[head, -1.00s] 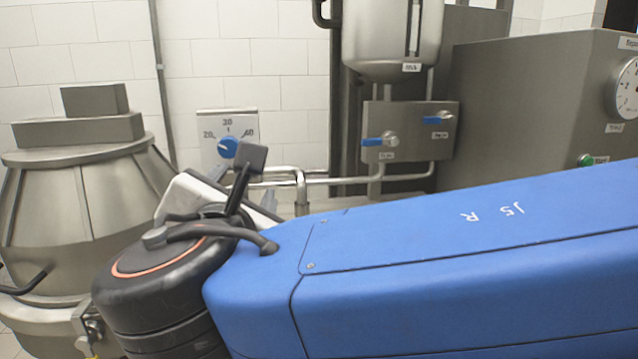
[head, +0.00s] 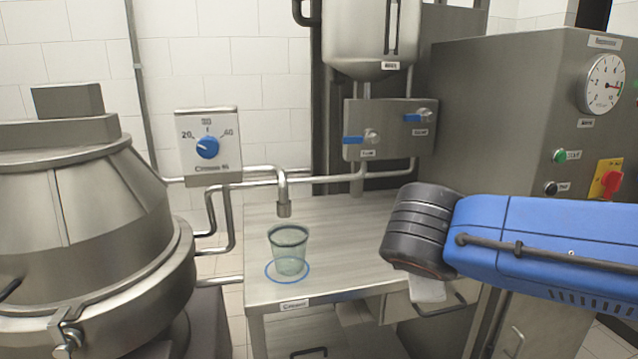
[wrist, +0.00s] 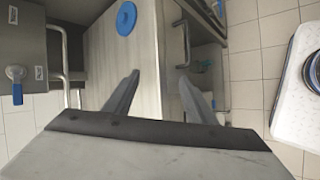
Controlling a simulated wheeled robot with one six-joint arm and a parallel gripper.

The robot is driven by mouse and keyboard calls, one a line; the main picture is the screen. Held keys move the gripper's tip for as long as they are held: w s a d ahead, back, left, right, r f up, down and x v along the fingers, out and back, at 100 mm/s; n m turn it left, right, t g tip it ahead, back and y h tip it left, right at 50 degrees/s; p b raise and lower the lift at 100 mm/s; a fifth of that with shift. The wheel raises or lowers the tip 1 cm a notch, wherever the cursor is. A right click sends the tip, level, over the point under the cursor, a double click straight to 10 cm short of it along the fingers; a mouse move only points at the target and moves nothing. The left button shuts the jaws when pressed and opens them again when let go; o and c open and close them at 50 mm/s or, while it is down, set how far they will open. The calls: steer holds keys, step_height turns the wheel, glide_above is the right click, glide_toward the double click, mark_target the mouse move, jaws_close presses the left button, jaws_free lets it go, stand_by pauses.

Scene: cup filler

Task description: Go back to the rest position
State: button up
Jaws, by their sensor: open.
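My gripper (wrist: 157,85) shows in the wrist view with its two grey fingers apart and nothing between them. Beyond the fingers lie the pale table top and its front edge. In the head view my blue arm and black wrist joint reach in from the right, and the gripper's fingers are hidden. A clear cup (head: 289,251) stands upright on the table inside a blue ring (head: 273,276), under a metal spout (head: 284,208). My wrist is to the right of the cup and apart from it.
The steel table (head: 345,235) has bare room around the cup. A large steel kettle (head: 75,220) stands at left. A dial panel (head: 208,146), blue-handled valves (head: 352,140) and a steel cabinet (head: 490,110) with a gauge (head: 603,84) stand behind. A white object (wrist: 300,110) is at the wrist view's right.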

steer(key=s+d+f+m+g+y, duration=0.3)
steer(key=s+d+f+m, duration=0.7)
steer(key=m, duration=0.6)
step_height(320, 180, down, 2)
steer(key=shift+s+f+g+y, duration=0.1)
steer(key=shift+s+g+y, duration=0.25)
steer(key=shift+s, duration=0.85)
